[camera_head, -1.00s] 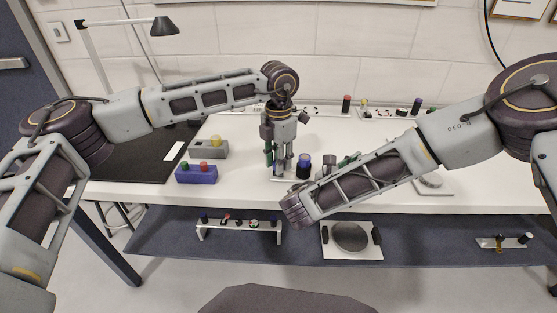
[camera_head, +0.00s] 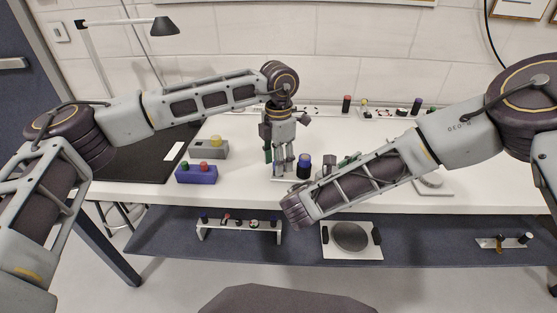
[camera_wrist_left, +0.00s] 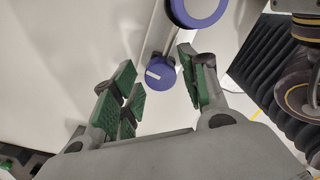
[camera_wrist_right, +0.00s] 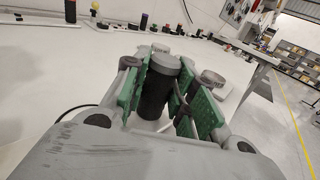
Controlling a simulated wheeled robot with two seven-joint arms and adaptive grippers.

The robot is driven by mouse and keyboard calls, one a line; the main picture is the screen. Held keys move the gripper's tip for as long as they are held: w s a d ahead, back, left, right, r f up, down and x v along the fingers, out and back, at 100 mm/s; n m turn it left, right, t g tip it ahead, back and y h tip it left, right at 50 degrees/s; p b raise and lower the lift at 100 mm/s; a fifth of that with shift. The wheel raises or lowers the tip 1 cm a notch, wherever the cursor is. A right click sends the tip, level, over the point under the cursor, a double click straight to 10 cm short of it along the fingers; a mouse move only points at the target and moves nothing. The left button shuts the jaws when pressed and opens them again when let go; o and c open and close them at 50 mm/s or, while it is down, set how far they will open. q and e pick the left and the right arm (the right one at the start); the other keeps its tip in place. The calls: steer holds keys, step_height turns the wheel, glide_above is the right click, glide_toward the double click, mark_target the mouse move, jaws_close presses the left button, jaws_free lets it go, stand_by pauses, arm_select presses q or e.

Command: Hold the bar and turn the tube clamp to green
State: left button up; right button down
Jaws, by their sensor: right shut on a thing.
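A blue knob with a white mark (camera_wrist_left: 160,72) shows between the fingers of my left gripper (camera_wrist_left: 160,95) in the left wrist view. A grey strip links it to a blue ring (camera_wrist_left: 195,8). I cannot tell for sure which part is the tube clamp. In the head view my left gripper (camera_head: 283,168) points down, open, beside a blue-topped dark cylinder (camera_head: 304,162). My right gripper (camera_wrist_right: 165,100) is shut on a dark upright cylinder with a grey top (camera_wrist_right: 154,95), likely the bar. My right arm partly hides this grip in the head view.
A blue box with a red button (camera_head: 197,175) and a grey box with a yellow button (camera_head: 209,149) stand left on the white table. Several small coloured parts line the back. A round grey plate fixture (camera_head: 349,237) lies on the lower shelf.

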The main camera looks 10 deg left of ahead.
arm_select(q)
steer(key=shift+r, duration=0.1)
stand_by(0.3)
step_height(320, 180, up, 12)
stand_by(0.7)
stand_by(1.0)
steer(key=shift+s+n, duration=0.1)
steer(key=shift+n, duration=3.5)
steer(key=shift+f, duration=6.1)
